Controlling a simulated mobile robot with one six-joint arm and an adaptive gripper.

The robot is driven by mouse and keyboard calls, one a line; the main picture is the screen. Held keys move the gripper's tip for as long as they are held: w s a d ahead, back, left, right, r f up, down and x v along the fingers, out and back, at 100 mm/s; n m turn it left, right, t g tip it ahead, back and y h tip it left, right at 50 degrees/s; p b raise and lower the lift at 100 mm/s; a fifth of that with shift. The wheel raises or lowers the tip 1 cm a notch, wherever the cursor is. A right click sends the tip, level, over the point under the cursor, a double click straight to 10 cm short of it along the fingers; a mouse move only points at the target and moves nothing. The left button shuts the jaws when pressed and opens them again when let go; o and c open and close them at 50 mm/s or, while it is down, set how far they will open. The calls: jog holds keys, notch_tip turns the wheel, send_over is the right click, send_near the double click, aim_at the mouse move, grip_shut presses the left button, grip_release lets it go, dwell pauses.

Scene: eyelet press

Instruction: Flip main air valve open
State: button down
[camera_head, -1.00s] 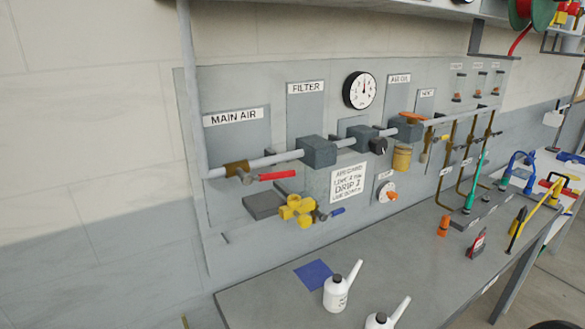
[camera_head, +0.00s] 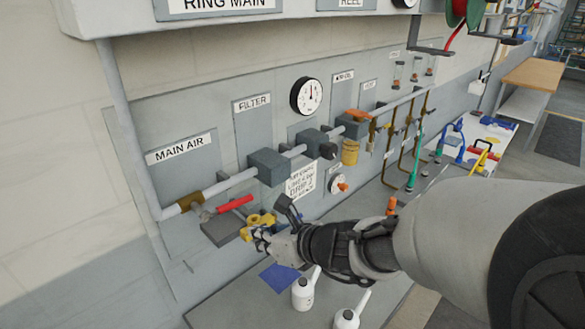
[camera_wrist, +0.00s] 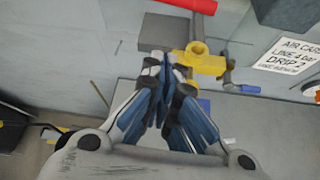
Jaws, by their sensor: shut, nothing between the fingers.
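The main air valve has a brass body (camera_head: 190,202) on the grey pipe under the MAIN AIR label (camera_head: 180,149). Its red lever handle (camera_head: 235,203) points right, just below the pipe and roughly along it. In the wrist view, part of the red handle (camera_wrist: 186,4) shows at the top edge. My gripper (camera_head: 257,236) is shut and empty. It is below and right of the red handle, apart from it, in front of the yellow fitting (camera_head: 262,219). In the wrist view, my fingertips (camera_wrist: 164,62) are together just left of the yellow fitting (camera_wrist: 203,62).
A grey block (camera_head: 219,230) sticks out below the red handle. The filter block (camera_head: 267,167) sits on the pipe to the right. White oil cans (camera_head: 303,292) and a blue cloth (camera_head: 279,277) are on the bench below. The wall left of the valve is clear.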

aim_at(229, 207)
jog(key=b+x, duration=0.1)
jog(key=x, duration=0.5)
jog(key=r+p, duration=0.1)
jog(key=r, duration=0.1)
jog(key=w+r+p, duration=0.1)
jog(key=r, duration=0.1)
jog(key=shift+a, duration=0.25)
